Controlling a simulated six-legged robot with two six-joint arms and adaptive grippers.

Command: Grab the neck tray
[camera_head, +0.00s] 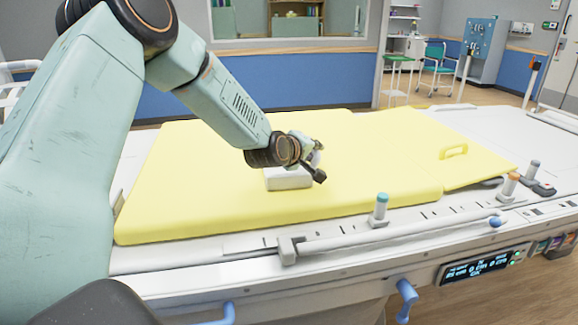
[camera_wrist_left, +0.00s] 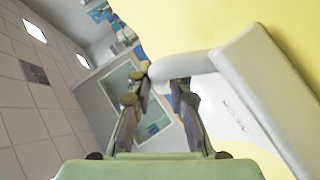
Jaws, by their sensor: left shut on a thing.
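The neck tray (camera_head: 288,178) is a small white piece on the yellow mattress, near its middle in the head view. It fills much of the right side of the left wrist view (camera_wrist_left: 262,88), with a raised white rim. My left gripper (camera_head: 314,160) is at the tray's far right side in the head view. In the left wrist view its two fingers (camera_wrist_left: 166,78) are closed around a rounded white end of the tray. The arm hides part of the tray in the head view. My right gripper is in neither view.
The yellow mattress (camera_head: 375,185) lies on a white patient table (camera_head: 210,252) and has a yellow handle (camera_head: 454,151) at the right. A rail (camera_head: 390,234) and a green-topped post (camera_head: 380,207) stand along the near edge. The mattress right of the tray is clear.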

